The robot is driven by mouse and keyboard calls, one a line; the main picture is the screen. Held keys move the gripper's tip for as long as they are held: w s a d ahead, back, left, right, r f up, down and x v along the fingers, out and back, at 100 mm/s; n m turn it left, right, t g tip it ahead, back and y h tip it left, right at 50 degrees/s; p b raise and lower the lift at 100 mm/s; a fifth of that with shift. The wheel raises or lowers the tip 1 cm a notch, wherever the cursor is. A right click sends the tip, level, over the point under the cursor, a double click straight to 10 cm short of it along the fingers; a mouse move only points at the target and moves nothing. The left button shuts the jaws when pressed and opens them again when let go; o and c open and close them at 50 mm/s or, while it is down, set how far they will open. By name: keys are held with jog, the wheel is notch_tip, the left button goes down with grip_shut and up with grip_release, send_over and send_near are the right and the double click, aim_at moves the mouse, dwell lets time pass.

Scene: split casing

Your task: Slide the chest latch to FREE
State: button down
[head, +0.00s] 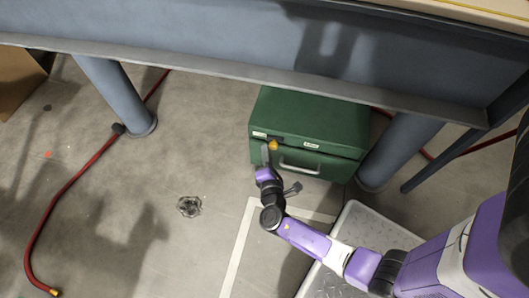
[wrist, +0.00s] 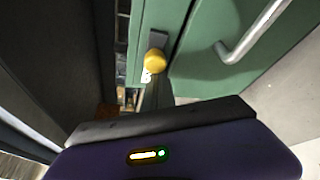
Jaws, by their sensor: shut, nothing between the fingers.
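The green chest (head: 315,115) stands on the floor under the bench. Its latch knob (head: 273,145) is yellow and sits high on the front face, nearer the left of two small pale labels; their lettering is too small to read. In the wrist view the yellow knob (wrist: 155,61) stands on a dark plate, just beyond my fingertips. My gripper (head: 265,155) is shut and empty, just left of and below the knob in the head view. Its fingers (wrist: 156,94) also show in the wrist view. I cannot tell whether they touch the knob.
A pale bar handle (head: 300,168) sits below the latch on the chest front. Bench legs (head: 400,150) stand close on the right and farther off at left. The bench edge (head: 200,62) overhangs the chest. A red hose (head: 70,185) lies on the left floor.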

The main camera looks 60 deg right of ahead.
jog(key=s, duration=0.2)
jog(key=s+d, duration=0.1)
jog(key=s, duration=0.1)
jog(key=s+d, duration=0.1)
jog(key=s, duration=0.1)
jog(key=shift+s+d, duration=0.15)
jog(key=shift+d, duration=0.05)
jog(key=shift+b, duration=0.3)
jog(key=w+a+f+b, duration=0.2)
jog(key=w+b, duration=0.1)
jog(key=w, duration=0.1)
jog(key=p+v, duration=0.4)
jog(key=v, duration=0.6)
jog(key=shift+s, duration=0.2)
jog(key=shift+d, duration=0.1)
